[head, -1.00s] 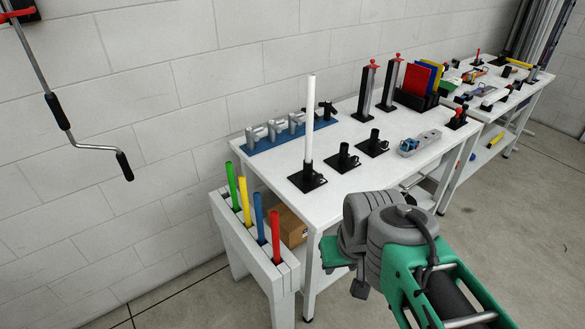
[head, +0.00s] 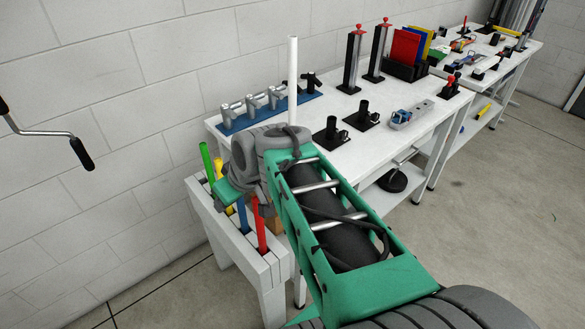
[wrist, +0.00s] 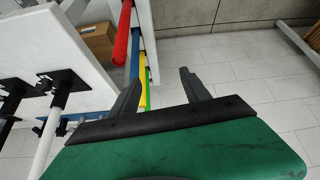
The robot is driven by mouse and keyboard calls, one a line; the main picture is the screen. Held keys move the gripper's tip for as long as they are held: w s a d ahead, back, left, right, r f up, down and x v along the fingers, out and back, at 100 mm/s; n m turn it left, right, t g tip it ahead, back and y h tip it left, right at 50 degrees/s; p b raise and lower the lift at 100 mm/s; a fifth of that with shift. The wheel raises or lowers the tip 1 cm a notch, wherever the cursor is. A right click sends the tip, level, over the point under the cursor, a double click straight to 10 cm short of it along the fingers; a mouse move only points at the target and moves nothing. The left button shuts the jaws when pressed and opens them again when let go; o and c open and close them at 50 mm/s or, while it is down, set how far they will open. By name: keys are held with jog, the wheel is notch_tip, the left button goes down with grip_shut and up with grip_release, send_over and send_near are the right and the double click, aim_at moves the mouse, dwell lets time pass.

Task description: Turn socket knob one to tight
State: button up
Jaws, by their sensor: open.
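A white tube (head: 292,80) stands upright at the near left of the workbench. Its socket and knob are hidden behind my arm in the head view. In the wrist view a black socket (wrist: 62,80) holds the tube (wrist: 48,130) at the left, but I cannot make out its knob clearly. Two empty black sockets, a nearer one (head: 331,132) and a farther one (head: 364,115), stand to the right, each with a small side knob. My gripper (wrist: 160,88) is open and empty, out over the floor beside the bench, with the tube to its left.
A white rack (head: 272,278) at the bench end holds green, yellow, blue and red rods, close to my gripper in the head view. A blue clamp rail (head: 268,110) lies along the bench's back. Two tall black posts (head: 352,62) stand behind the sockets. Floor at right is clear.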

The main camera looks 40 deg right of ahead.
jog(key=w+d+f+t+b, duration=0.1)
jog(key=d+f+b, duration=0.1)
jog(key=d, duration=0.4)
jog(key=w+d+f+n+t+b, duration=0.1)
jog(key=w+d+f+t+b, duration=0.1)
jog(key=d+b, duration=0.3)
jog(key=w+d+f+t+h+b, duration=0.1)
jog(key=d+f+t+b, duration=0.1)
jog(key=d, duration=0.7)
jog(key=shift+w+d+f+b, duration=0.1)
jog(key=shift+w+f+b, duration=0.05)
jog(key=shift+f+b, duration=0.3)
jog(key=shift+w+f+b, duration=0.15)
jog(key=shift+f+b, duration=0.1)
jog(key=shift+f, duration=0.3)
jog(key=s+d+t+b, duration=0.1)
jog(key=d, duration=0.1)
jog(key=s+d+h, duration=0.1)
jog(key=d, duration=0.2)
jog(key=s+d+r+t+b, duration=0.1)
jog(key=d, duration=0.2)
jog(key=shift+n+t+h+b, duration=0.3)
jog(key=shift+n, duration=0.1)
jog(key=shift+w+d+r, duration=0.1)
jog(key=shift+w+r, duration=0.05)
jog(key=shift+w, duration=0.15)
jog(key=x, duration=0.7)
grip_shut()
